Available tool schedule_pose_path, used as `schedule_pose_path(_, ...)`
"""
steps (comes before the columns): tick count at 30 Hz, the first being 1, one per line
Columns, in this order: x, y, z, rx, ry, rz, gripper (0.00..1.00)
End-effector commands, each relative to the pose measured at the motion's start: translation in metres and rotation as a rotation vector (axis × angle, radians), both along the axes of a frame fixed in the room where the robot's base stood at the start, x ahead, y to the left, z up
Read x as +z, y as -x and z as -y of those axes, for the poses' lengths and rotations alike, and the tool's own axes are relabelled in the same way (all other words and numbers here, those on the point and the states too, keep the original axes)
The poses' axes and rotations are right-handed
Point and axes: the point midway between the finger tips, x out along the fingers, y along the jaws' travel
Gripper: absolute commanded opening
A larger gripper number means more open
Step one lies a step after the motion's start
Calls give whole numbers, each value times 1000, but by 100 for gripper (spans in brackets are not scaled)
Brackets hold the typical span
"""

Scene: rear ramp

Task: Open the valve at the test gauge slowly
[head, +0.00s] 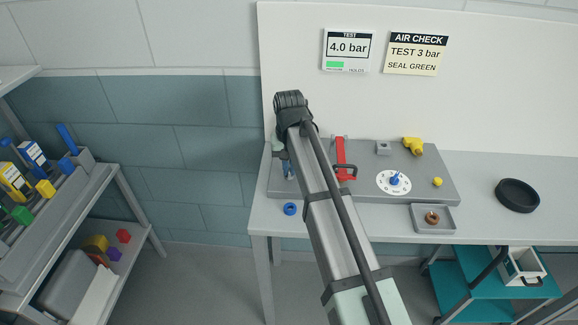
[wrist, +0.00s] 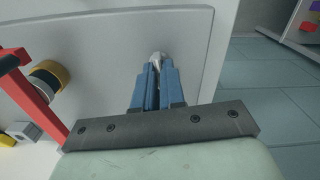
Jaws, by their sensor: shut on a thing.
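The test gauge display (head: 348,49) on the back board reads 4.0 bar, with a green bar below. My gripper (head: 288,171) is low at the left end of the grey panel (head: 320,189), partly behind my arm. In the wrist view my gripper's blue fingers (wrist: 156,85) are shut on a small silvery rounded knob (wrist: 157,57). I cannot tell whether this knob is the valve; most of it is hidden between the fingers. A red lever (head: 341,158) stands to the right on the panel; it also shows in the wrist view (wrist: 30,98).
A white dial with a blue pointer (head: 394,180), a yellow fitting (head: 413,146) and a small tray (head: 446,226) with a brown ring are to the right. A blue ring (head: 290,208) lies at the bench front. A black dish (head: 517,195) stands far right. Shelves stand left.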

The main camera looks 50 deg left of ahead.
Motion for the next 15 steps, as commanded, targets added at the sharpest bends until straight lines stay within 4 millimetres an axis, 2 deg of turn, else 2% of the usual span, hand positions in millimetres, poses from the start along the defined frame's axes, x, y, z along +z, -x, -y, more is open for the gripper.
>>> schedule_pose_path(15,0,0,0,100,0,0,0)
